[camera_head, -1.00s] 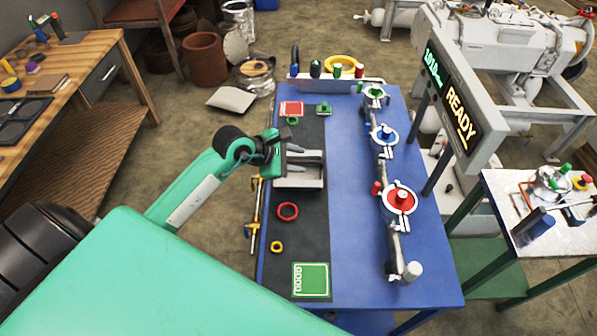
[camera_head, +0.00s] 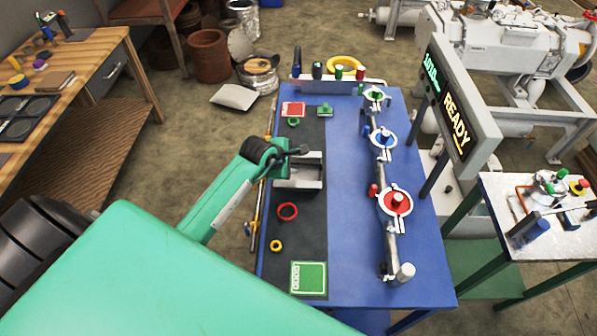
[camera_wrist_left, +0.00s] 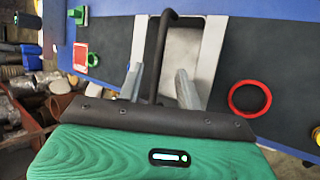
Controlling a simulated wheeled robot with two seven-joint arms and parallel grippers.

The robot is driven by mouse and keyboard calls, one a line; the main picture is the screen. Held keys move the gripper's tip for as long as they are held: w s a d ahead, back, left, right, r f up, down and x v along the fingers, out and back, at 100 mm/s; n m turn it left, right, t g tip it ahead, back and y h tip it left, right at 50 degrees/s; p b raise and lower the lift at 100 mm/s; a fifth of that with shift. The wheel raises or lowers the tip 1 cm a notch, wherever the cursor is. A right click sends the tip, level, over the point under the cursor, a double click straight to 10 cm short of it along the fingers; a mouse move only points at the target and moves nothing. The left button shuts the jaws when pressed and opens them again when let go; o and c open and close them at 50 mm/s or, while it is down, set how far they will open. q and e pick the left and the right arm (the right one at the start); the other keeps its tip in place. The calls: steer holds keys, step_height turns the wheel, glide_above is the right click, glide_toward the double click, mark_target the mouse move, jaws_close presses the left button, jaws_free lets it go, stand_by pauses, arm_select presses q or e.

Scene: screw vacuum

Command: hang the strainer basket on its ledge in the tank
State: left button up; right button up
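My left gripper (camera_head: 292,152) is over the left end of an open grey metal box (camera_head: 313,180) on the dark mat. In the left wrist view its two grey fingers (camera_wrist_left: 160,84) are apart. A dark bent rod (camera_wrist_left: 160,45) runs between them, with a gap visible on at least the right side. The rod's upper end curves over the box (camera_wrist_left: 213,55), whose pale inside shows in that view. I cannot tell whether the rod belongs to the strainer basket. No basket mesh or ledge can be made out. My right gripper is not in view.
A red ring (camera_head: 288,211) and a small yellow ring (camera_head: 276,246) lie nearer on the mat, with a green card (camera_head: 309,278). A pipe with clamps (camera_head: 390,240) runs along the right of the blue table (camera_head: 350,270). A display (camera_head: 460,115) reading READY stands beyond.

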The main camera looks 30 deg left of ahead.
mark_target(298, 163)
arm_select(q)
steer(key=shift+w+f+p, duration=0.5)
steer(key=shift+w+p, duration=0.05)
steer(key=shift+p, duration=0.15)
steer(key=p+x, duration=0.1)
steer(key=x, duration=0.2)
steer(key=shift+w+f, duration=0.25)
steer(key=shift+f, duration=0.2)
jaws_close()
